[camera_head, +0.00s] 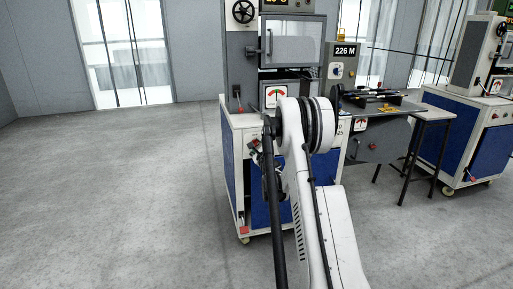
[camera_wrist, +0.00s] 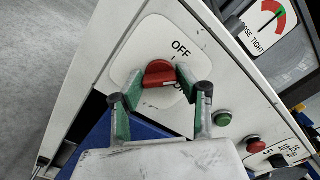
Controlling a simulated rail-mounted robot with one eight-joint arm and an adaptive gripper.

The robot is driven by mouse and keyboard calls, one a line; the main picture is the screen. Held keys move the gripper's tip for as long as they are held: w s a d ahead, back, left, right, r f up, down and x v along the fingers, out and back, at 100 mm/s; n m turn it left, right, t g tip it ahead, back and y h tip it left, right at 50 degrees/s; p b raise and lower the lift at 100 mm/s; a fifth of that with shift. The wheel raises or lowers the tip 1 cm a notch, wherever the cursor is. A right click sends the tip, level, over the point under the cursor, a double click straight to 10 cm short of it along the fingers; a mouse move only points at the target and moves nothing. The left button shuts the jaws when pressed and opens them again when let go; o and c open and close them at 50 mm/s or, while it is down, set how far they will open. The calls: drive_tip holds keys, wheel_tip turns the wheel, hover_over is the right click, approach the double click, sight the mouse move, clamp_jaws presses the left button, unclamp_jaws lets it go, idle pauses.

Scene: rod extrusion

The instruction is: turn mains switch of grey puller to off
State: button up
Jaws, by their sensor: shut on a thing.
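The mains switch (camera_wrist: 160,74) is a red rotary knob on a white plate in the wrist view. OFF is printed above it. The lettering below is partly hidden by my gripper. My gripper (camera_wrist: 158,80) has green-padded fingers, one at each side of the knob, and is shut on it. The exact angle of the knob is hard to read. In the head view the grey machine (camera_head: 241,60), with a white and blue lower cabinet, stands beyond my arm. My arm covers part of its front, and the gripper is not clear there.
In the wrist view a green button (camera_wrist: 222,118) and a red button (camera_wrist: 255,144) sit right of the switch, with a gauge (camera_wrist: 268,22) above. In the head view a table (camera_head: 432,113) and another machine (camera_head: 462,135) stand right. The floor at left is clear.

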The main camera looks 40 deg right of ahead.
drive_tip(key=n, duration=0.4)
drive_tip(key=shift+n, duration=0.3)
drive_tip(key=shift+n+b, duration=0.35)
drive_tip(key=shift+n, duration=1.65)
drive_tip(key=o, duration=1.1)
drive_tip(key=shift+o, duration=0.2)
drive_tip(key=shift+s, duration=0.1)
drive_tip(key=v, duration=1.2)
